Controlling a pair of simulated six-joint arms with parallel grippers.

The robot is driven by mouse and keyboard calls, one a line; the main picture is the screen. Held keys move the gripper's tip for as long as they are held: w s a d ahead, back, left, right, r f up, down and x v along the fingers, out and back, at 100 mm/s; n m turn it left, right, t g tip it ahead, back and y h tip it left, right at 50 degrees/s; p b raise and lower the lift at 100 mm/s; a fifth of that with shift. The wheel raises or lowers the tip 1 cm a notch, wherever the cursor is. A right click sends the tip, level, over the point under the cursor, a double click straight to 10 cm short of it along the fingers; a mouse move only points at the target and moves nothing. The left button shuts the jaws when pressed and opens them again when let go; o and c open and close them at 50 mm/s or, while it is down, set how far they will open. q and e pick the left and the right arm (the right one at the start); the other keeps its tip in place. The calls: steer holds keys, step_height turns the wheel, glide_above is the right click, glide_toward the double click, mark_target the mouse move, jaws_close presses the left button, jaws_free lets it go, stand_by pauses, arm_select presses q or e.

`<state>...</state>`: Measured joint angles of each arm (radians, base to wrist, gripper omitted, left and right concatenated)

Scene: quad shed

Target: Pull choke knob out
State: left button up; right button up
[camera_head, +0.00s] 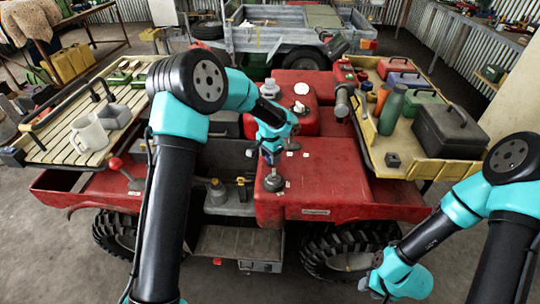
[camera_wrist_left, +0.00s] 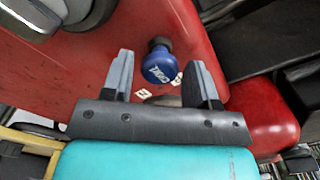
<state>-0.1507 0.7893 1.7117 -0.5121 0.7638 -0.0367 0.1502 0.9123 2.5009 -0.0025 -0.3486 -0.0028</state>
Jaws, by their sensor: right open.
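The blue choke knob (camera_wrist_left: 157,65) stands on a short dark stem from the red bodywork in the left wrist view. Its white lettering is only partly readable. My left gripper (camera_wrist_left: 161,59) is open, with one finger on each side of the knob and visible gaps between. In the head view my left gripper (camera_head: 270,152) points down over the red quad body (camera_head: 325,175), and the knob is hard to make out there. My right gripper (camera_head: 368,286) is low at the right, away from the knob, and open.
A dark round fitting (camera_head: 273,182) stands on the red body near my left gripper. A handlebar grip (camera_head: 343,100) rises behind. A yellow tray (camera_head: 395,150) with a bottle and a black toolbox (camera_head: 450,130) is at right.

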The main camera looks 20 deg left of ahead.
arm_select(q)
jaws_close()
steer(key=shift+r, duration=1.35)
steer(key=shift+o, duration=1)
jaws_free()
step_height(320, 180, up, 17)
steer(key=shift+r, duration=0.2)
